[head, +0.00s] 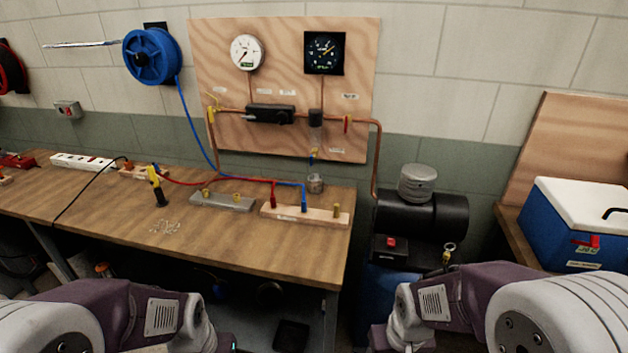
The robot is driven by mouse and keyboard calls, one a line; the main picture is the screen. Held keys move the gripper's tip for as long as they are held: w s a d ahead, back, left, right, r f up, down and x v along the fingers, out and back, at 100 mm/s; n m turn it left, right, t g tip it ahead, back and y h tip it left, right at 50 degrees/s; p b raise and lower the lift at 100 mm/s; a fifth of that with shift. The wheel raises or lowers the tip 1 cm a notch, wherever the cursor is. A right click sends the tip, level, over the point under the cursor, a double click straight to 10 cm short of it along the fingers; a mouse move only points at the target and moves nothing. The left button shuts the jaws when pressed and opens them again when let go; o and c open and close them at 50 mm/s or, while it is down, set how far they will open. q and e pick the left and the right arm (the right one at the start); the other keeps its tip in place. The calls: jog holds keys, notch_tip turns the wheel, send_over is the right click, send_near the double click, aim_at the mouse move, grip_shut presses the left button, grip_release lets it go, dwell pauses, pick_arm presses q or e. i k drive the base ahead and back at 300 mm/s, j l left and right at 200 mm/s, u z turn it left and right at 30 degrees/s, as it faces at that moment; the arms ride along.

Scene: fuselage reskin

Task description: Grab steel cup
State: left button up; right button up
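A small steel cup (315,184) stands upright on the wooden workbench (120,215), near its back right corner. My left arm ends at the lower left and my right arm at the lower right. The fingers of both grippers lie below the frame, so I cannot see them. Nothing touches the cup.
Red and blue leads run to the terminal strip beside the cup. A black compressor (425,213) stands right of the bench, and a blue cooler (575,222) farther right. The bench's front middle is mostly clear.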

aim_at(315, 179)
jog(key=i+j, duration=1.25)
jog(key=j, duration=0.15)
jog(key=k+j+z, duration=0.15)
jog(key=i+l+u, duration=0.1)
jog(key=i+l, duration=0.1)
jog(key=l, duration=0.05)
